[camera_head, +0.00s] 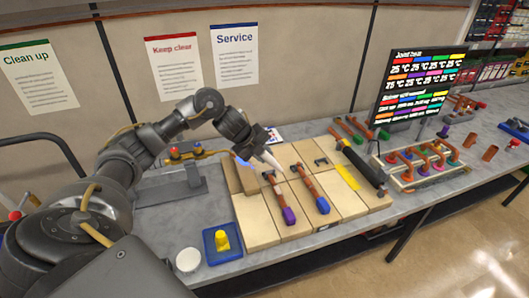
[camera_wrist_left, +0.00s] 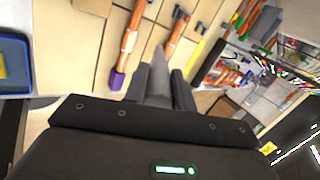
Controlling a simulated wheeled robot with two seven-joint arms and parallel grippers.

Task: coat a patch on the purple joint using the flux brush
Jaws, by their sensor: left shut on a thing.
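My left gripper (camera_head: 262,150) hangs above the back of the tan board area, pointing down and right. In the left wrist view its fingers (camera_wrist_left: 162,85) are shut on a grey tapered thing (camera_wrist_left: 158,72); I cannot tell for certain that it is the flux brush. A copper piece with a purple end (camera_head: 289,215) lies on the boards, in front of and below the gripper. This purple end also shows in the left wrist view (camera_wrist_left: 117,80), left of the held thing and apart from it. My right gripper is not in view.
A copper piece with a blue end (camera_head: 322,205) lies beside the purple one. A black bar (camera_head: 362,165) and yellow strip (camera_head: 347,177) are to the right, before a rack of copper pipes (camera_head: 425,162). A blue tray (camera_head: 222,244) and white round thing (camera_head: 188,260) are at front left.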

